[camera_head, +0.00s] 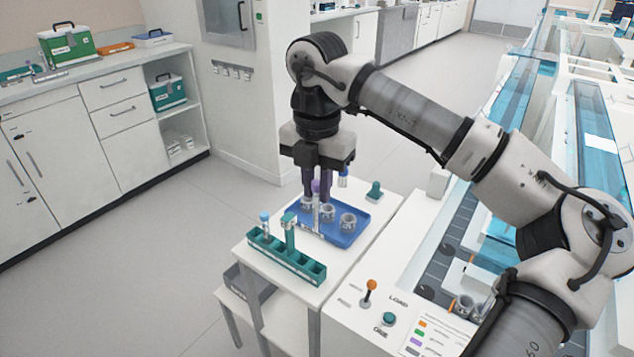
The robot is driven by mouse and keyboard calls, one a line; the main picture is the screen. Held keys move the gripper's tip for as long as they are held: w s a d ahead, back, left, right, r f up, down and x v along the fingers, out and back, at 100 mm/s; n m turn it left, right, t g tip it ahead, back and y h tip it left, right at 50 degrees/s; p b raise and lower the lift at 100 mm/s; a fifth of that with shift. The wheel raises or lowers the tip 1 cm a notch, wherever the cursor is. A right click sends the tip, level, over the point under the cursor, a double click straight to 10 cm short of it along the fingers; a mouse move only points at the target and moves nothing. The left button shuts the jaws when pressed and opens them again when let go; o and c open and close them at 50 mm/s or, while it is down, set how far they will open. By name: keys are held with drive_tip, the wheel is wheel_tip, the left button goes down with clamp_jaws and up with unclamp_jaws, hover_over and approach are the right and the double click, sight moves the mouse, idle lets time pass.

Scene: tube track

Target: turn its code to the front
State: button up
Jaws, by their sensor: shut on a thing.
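My gripper (317,196) points straight down over the blue tray (346,238), its dark fingers closed around a purple-capped tube (316,187). The tube looks upright, and its lower part shows below the fingers, in front of the tray's grey holders. Whether its foot touches anything is unclear. A pale label seems to be on the tube, but it is too small for me to tell which way a code faces. A blue-capped tube (343,180) shows just right of the fingers.
A green rack (300,264) with a blue-capped tube (265,222) and an upright teal piece (290,232) stands in front of the tray. Grey holders (348,223) sit on the tray. Right are an orange-knobbed lever (370,288) and a green button (389,318).

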wheel_tip(320, 180, down, 14)
drive_tip(key=b, duration=1.1)
idle(1.8)
drive_tip(key=shift+n, duration=0.3)
drive_tip(key=n+p, duration=0.1)
drive_tip(key=n, duration=1.8)
drive_tip(key=shift+n, duration=0.3)
drive_tip(key=shift+f, duration=0.15)
drive_tip(key=o, duration=0.8)
